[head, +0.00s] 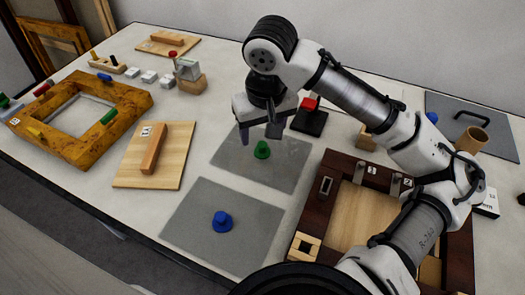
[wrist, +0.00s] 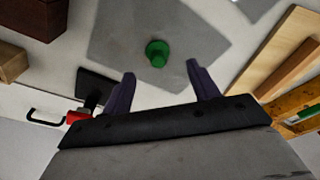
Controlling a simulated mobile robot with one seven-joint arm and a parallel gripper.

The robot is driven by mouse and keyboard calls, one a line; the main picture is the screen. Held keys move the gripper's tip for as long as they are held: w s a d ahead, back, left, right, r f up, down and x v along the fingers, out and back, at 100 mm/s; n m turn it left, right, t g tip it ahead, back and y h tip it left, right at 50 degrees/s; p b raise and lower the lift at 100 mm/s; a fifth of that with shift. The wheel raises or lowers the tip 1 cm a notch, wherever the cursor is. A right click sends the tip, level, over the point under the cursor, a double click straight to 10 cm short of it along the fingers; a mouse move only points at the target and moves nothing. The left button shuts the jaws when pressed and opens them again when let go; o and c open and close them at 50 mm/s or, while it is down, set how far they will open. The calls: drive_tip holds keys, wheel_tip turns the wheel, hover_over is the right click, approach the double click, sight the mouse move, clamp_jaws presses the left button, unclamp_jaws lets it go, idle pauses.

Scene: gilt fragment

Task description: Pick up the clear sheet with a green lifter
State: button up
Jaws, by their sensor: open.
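The clear sheet (head: 284,165) lies flat on the white table near its middle and looks grey and see-through. Its green lifter (head: 262,149) is a small knob standing up from it. In the wrist view the sheet (wrist: 118,42) and the green lifter (wrist: 157,53) lie just beyond the fingertips. My gripper (head: 259,138) is open and empty above the sheet. Its two dark fingers (wrist: 160,72) are apart, with the lifter between their lines but not touched. The height above the lifter is hard to tell.
A second clear sheet with a blue lifter (head: 222,222) lies nearer the front. A dark wooden frame (head: 313,217) is at the right, an ornate gold frame (head: 136,103) at the left. A wooden board (head: 173,172) with a block is left of the sheets. A red-topped black block (head: 309,120) stands close behind my gripper.

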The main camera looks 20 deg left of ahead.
sight(262, 144)
drive_tip(key=shift+w+a+f+p, duration=0.1)
drive_tip(key=shift+w+f+p, duration=0.1)
drive_tip(key=shift+f, duration=1.2)
drive_tip(key=shift+w+a+f+p, duration=0.1)
drive_tip(key=shift+w+f, duration=0.1)
drive_tip(key=shift+f, duration=1.15)
drive_tip(key=shift+c, duration=0.3)
drive_tip(key=c, duration=1)
drive_tip(key=shift+r, duration=0.15)
drive_tip(key=shift+c, duration=0.2)
